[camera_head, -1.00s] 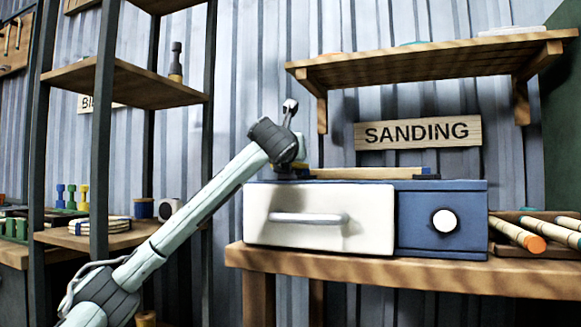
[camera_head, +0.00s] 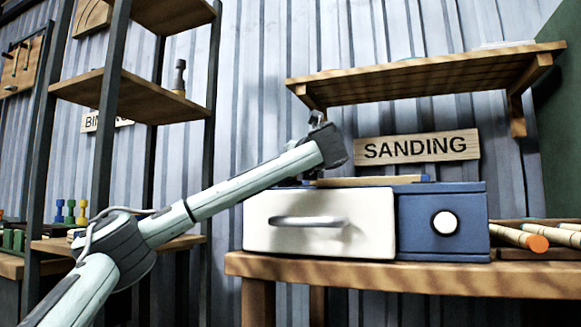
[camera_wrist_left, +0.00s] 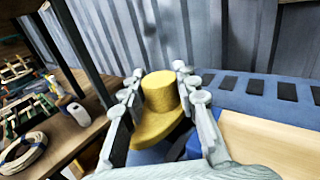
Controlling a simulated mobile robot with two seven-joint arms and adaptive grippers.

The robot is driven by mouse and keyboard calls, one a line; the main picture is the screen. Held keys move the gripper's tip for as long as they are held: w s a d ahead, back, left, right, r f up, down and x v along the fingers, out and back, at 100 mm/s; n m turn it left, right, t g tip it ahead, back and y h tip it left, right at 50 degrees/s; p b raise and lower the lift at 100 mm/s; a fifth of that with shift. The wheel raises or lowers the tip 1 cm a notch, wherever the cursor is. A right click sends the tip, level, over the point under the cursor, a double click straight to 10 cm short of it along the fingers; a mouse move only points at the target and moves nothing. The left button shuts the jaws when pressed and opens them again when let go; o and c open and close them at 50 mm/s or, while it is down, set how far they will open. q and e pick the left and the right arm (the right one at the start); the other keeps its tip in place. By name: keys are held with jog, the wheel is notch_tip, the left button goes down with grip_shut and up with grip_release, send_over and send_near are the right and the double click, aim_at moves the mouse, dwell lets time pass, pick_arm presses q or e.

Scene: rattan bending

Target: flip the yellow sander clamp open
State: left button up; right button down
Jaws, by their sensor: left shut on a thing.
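The yellow sander clamp (camera_wrist_left: 162,92) shows in the left wrist view as a rounded knob with a wide flared base. My left gripper (camera_wrist_left: 158,84) has its fingers on either side of it and is shut on it. In the head view my left arm reaches over the top left of the blue and white sander (camera_head: 440,203), and its wrist hides the fingers and clamp. The sander's blue top also shows in the left wrist view (camera_wrist_left: 255,82), with dark pads along it. My right gripper is in neither view.
A pale wooden board (camera_head: 370,181) lies on the sander. A shelf (camera_head: 420,68) hangs above the SANDING sign (camera_head: 418,147). The sander stands on a wooden bench (camera_head: 400,276), with rattan poles (camera_head: 520,238) at right. A dark-framed rack (camera_head: 120,98) stands at left.

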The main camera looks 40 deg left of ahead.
pick_arm(q)
jog(key=shift+f, duration=0.2)
jog(key=o, duration=1.2)
jog(key=shift+a, duration=0.1)
jog(key=shift+r, duration=0.1)
jog(key=v, duration=1.2)
